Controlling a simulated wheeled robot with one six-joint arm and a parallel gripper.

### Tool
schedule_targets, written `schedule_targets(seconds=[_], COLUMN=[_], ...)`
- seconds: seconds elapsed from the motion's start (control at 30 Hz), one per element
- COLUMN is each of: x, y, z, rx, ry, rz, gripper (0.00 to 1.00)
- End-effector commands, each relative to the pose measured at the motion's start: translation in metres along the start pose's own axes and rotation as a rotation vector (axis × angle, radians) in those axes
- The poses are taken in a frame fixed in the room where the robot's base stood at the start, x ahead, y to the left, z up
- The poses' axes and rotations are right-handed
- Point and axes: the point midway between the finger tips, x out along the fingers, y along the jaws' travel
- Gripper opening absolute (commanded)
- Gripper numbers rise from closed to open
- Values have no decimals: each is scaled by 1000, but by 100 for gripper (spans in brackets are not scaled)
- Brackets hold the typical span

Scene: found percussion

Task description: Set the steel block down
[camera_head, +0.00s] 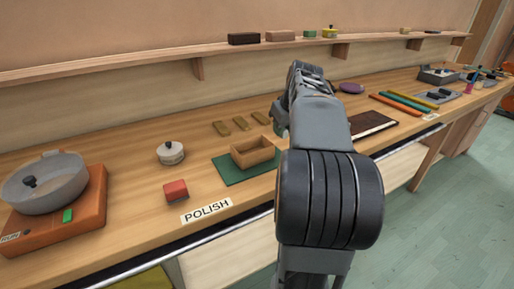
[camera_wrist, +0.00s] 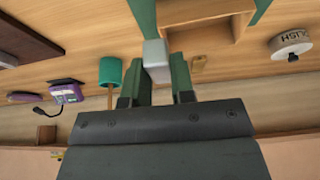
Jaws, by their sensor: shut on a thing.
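The steel block (camera_wrist: 156,58), a small pale grey block, is between the two fingers of my gripper (camera_wrist: 157,70) in the wrist view. The fingers are shut on it. The wooden tray (camera_wrist: 207,40) and strips of the green mat (camera_wrist: 143,14) lie beyond the block. I cannot tell the block's height above the bench. In the head view my arm hides the block and most of the gripper. There the open wooden tray (camera_head: 243,161) sits on the green mat (camera_head: 229,174).
A red block (camera_head: 176,191), a lidded pot (camera_head: 170,153) and several brass pieces (camera_head: 240,123) stand near the mat.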

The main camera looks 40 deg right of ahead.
Motion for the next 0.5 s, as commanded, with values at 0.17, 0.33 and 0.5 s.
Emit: schedule_targets(seconds=[0.17,0.33,0.5], x=[38,67,81], y=[-19,-28,-32], z=[-24,-32,-36], rx=[-3,-3,-4], ry=[-3,-1,0], rz=[-3,-2,-1], gripper=[0,0,0])
